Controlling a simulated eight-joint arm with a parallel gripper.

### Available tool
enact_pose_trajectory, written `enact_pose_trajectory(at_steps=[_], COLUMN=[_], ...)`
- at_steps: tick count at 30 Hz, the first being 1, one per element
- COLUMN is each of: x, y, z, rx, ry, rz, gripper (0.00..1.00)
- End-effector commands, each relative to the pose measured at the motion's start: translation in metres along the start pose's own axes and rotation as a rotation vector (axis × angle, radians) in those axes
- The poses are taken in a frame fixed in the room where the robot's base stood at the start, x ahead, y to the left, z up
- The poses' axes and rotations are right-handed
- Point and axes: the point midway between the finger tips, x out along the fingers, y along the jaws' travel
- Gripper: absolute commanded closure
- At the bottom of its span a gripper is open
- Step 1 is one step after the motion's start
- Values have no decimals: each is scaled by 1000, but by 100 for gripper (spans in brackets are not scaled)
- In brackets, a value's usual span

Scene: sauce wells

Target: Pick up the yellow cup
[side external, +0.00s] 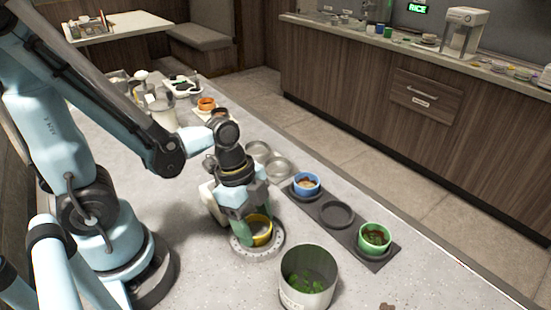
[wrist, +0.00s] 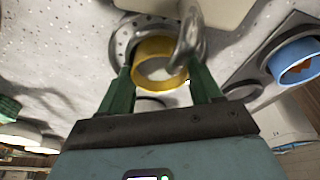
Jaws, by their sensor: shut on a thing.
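The yellow cup (side external: 262,239) stands on a round grey base with holes (side external: 240,252) on the counter. My gripper (side external: 256,224) reaches down to it, with green fingers at the cup's sides. In the wrist view, the yellow cup (wrist: 151,46) lies between the two green fingertips of my gripper (wrist: 160,72), which are shut on it. A shiny grey curved piece covers part of the cup's right side there. I cannot tell whether the cup is clear of the base.
A dark tray (side external: 308,204) to the right holds a blue cup (side external: 306,182), an empty round well and a green cup (side external: 375,236). A large metal pot (side external: 308,280) with green leaves stands in front. Empty metal dishes and an orange cup (side external: 206,103) sit farther back.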

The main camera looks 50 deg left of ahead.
Motion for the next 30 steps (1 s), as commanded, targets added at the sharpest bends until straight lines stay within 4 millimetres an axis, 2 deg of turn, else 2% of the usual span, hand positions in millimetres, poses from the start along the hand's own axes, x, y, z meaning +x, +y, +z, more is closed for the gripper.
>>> enact_pose_trajectory(at_steps=[8, 23, 30], x=[-6, -38, -47], y=[0, 0, 18], z=[-2, -10, -21], rx=[0, 0, 5], ry=[0, -1, -1], rz=[0, 0, 0], gripper=[73, 73, 73])
